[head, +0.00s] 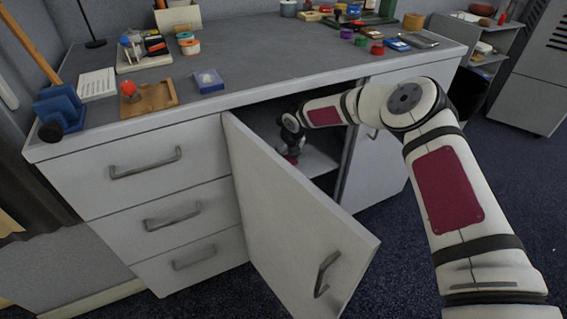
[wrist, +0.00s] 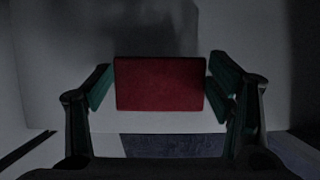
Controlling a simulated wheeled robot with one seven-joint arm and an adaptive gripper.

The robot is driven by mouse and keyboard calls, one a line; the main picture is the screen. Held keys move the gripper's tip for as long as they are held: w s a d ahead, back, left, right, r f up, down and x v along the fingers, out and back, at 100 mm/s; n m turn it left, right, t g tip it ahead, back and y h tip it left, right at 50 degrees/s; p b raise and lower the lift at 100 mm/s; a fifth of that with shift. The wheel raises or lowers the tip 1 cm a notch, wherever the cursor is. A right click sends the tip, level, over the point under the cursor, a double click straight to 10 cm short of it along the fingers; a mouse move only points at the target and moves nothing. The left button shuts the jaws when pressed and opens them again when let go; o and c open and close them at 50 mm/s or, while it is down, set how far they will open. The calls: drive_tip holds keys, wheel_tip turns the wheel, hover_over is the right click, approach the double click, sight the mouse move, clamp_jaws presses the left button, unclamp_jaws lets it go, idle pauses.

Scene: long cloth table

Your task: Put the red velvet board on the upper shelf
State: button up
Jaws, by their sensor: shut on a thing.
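The red velvet board (wrist: 160,83) is a flat dark red rectangle between the two fingers of my gripper (wrist: 157,88) in the wrist view. My gripper is shut on it. In the head view my gripper (head: 291,146) reaches into the open cabinet, and a small bit of the red board (head: 291,159) shows under it. A pale shelf (wrist: 160,122) lies behind and below the board in the wrist view; it also shows in the head view (head: 318,160). I cannot tell whether the board touches the shelf.
The cabinet door (head: 295,220) stands open to the front left of my arm. Drawers (head: 160,165) are left of the opening. The grey worktop (head: 270,60) above carries many small items. Inside the cabinet it is dark, with walls close on both sides.

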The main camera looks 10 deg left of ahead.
drive_tip(key=shift+f+b, duration=0.4)
drive_tip(key=shift+f, duration=0.75)
drive_tip(key=shift+f, duration=0.15)
drive_tip(key=o, duration=1.1)
drive_tip(key=shift+o, duration=0.2)
drive_tip(key=p+v, duration=0.2)
drive_tip(key=v, duration=0.3)
drive_tip(key=shift+r, duration=0.45)
drive_tip(key=s+d+p, duration=0.2)
drive_tip(key=s+d, duration=0.4)
drive_tip(key=s, duration=0.4)
drive_tip(key=shift+d+f, duration=0.3)
drive_tip(key=shift+d, duration=0.05)
